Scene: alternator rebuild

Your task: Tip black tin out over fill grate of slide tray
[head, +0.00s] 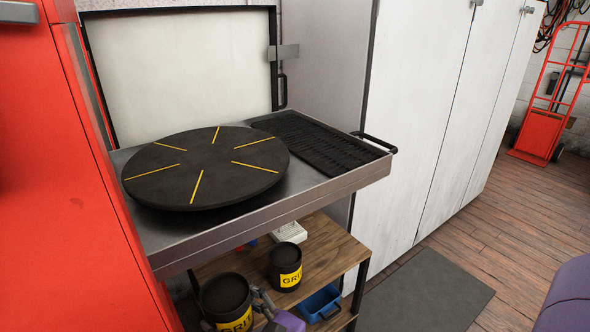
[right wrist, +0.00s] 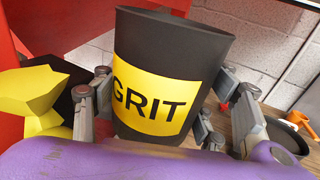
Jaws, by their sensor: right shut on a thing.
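The slide tray (head: 170,243) is pulled out, with a large round black turntable with yellow lines (head: 220,160) and the black slotted fill grate (head: 322,145) at its right end. A black tin with a yellow GRIT label (head: 224,298) is at the lower left, below the tray's front edge; it also shows in the right wrist view (right wrist: 165,75). My right gripper (right wrist: 150,90) is shut on this tin, a finger on each side. The tin looks roughly upright and its open top faces up. My left gripper is not in view.
A second black GRIT tin (head: 285,267) stands on the wooden shelf (head: 330,250) under the tray. A blue bin (head: 320,303) sits lower down. A red cabinet (head: 60,180) stands close on the left, white cabinets (head: 410,120) on the right. An upright pale panel (head: 180,70) stands behind the turntable.

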